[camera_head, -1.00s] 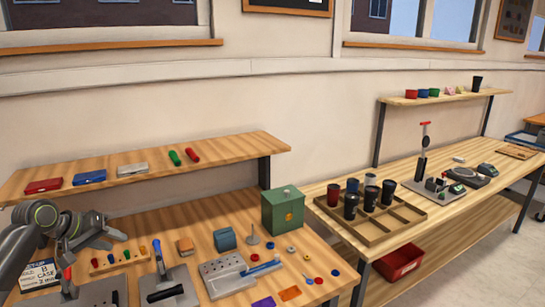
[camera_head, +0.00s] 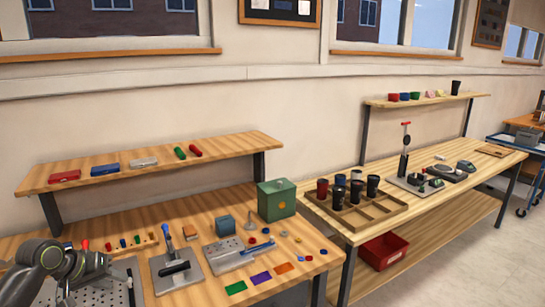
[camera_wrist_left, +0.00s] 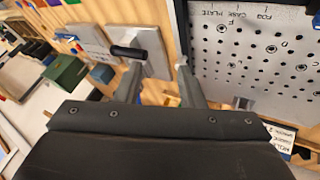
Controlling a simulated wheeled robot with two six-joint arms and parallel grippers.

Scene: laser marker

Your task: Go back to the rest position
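My left gripper (camera_head: 98,268) is low at the left of the head view, over the perforated plate (camera_head: 122,290) on the front of the workbench (camera_head: 205,290). In the left wrist view the two fingers of the gripper (camera_wrist_left: 162,88) stand apart with nothing between them. That view also shows the perforated plate (camera_wrist_left: 250,50), marked "FOB CASE PLATE", and a grey plate with a black handle (camera_wrist_left: 128,51). My right gripper is in neither view.
A grey lever fixture (camera_head: 178,275) stands right of the left gripper. A green box (camera_head: 277,200) and blue block (camera_head: 225,224) sit further back. A divided tray (camera_head: 365,222) with several dark cups is on the right table (camera_head: 440,210). A red bin (camera_head: 384,251) is below.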

